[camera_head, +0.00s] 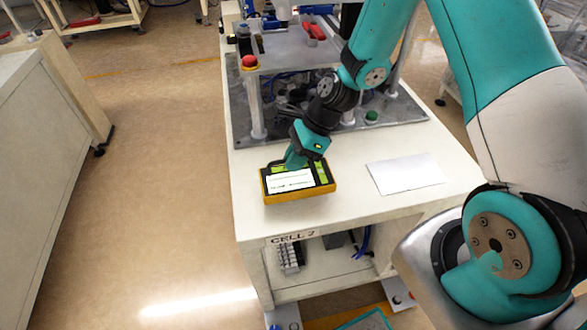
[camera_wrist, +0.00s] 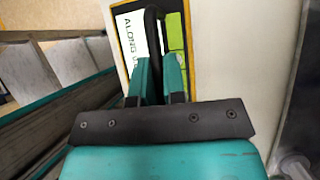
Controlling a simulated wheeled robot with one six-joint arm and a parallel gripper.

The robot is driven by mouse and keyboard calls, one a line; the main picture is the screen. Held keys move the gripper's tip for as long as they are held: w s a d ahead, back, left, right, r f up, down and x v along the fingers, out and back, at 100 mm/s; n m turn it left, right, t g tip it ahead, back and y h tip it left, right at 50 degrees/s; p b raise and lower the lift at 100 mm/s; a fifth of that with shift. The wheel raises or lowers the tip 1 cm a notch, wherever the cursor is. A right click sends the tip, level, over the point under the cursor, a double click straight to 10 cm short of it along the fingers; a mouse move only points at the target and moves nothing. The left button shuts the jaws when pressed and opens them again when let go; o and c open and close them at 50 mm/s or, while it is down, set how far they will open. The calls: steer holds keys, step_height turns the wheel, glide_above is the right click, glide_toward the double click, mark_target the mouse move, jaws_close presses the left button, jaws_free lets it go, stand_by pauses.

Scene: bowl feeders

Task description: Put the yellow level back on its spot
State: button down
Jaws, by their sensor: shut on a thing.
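The yellow level (camera_head: 267,190) is a boxy piece with a yellow rim, a white label, green patches and a black handle. It is over the front left part of the cell's white top; I cannot tell whether it touches it. My gripper (camera_head: 292,160) comes down from above and is shut on its handle. In the wrist view, my gripper's fingers (camera_wrist: 160,82) close around the black handle (camera_wrist: 153,42), beside the level's white label (camera_wrist: 131,36) with printed letters. The fingertips' contact is partly hidden.
A blank white sheet (camera_head: 408,174) lies to the right on the white top (camera_head: 350,205). Behind is a grey plate (camera_head: 400,132) with a raised fixture, a red button (camera_head: 250,62) and a green button (camera_head: 371,117). A cabinet (camera_head: 35,130) stands at left across open floor.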

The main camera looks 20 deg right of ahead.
step_height(320, 180, down, 4)
steer(key=shift+r, duration=0.2)
steer(key=c, duration=1.2)
jaws_free()
steer(key=shift+r, duration=0.1)
